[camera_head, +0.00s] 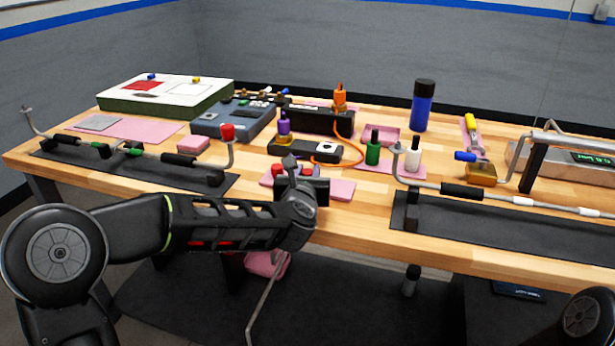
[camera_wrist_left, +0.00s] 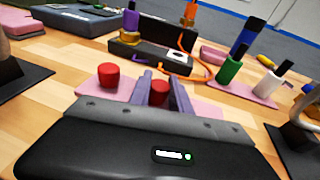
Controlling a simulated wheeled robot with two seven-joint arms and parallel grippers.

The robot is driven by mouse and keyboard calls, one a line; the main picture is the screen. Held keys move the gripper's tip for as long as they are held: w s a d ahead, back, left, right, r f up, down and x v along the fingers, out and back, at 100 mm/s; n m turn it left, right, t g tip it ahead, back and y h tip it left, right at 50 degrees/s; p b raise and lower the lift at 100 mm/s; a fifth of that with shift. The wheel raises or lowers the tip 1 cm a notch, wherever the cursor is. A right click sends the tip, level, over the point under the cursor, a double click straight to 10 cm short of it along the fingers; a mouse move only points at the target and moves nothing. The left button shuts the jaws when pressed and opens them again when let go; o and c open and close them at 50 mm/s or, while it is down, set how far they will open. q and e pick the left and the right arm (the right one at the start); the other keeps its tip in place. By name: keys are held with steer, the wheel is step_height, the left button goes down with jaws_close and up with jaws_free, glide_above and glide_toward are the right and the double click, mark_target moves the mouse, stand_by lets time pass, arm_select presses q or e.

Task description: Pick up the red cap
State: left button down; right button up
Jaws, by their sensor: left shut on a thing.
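My left gripper (camera_head: 300,172) is low over the front middle of the table and shut on a red cap (camera_head: 307,170). In the left wrist view this cap (camera_wrist_left: 160,92) sits between the two fingers (camera_wrist_left: 158,84), which hide its sides. I cannot tell whether it still touches the pink pad (camera_wrist_left: 205,108). A second red cap (camera_wrist_left: 108,75) stands upright on the pad, left of the fingers; it also shows in the head view (camera_head: 278,168). My right gripper is out of view.
A black block (camera_head: 318,150) with an orange cable stands behind the gripper. Green (camera_head: 373,152) and white (camera_head: 413,158) bottles stand to the right. Black mats with pipes lie left (camera_head: 130,172) and right (camera_head: 500,232). A blue can (camera_head: 423,108) stands farther back.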

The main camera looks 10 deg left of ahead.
mark_target(307, 171)
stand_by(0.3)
arm_select(q)
step_height(307, 171, up, 10)
steer(key=shift+r+p, duration=0.1)
steer(key=shift+p, duration=0.7)
steer(key=c, duration=1.7)
jaws_free()
jaws_close()
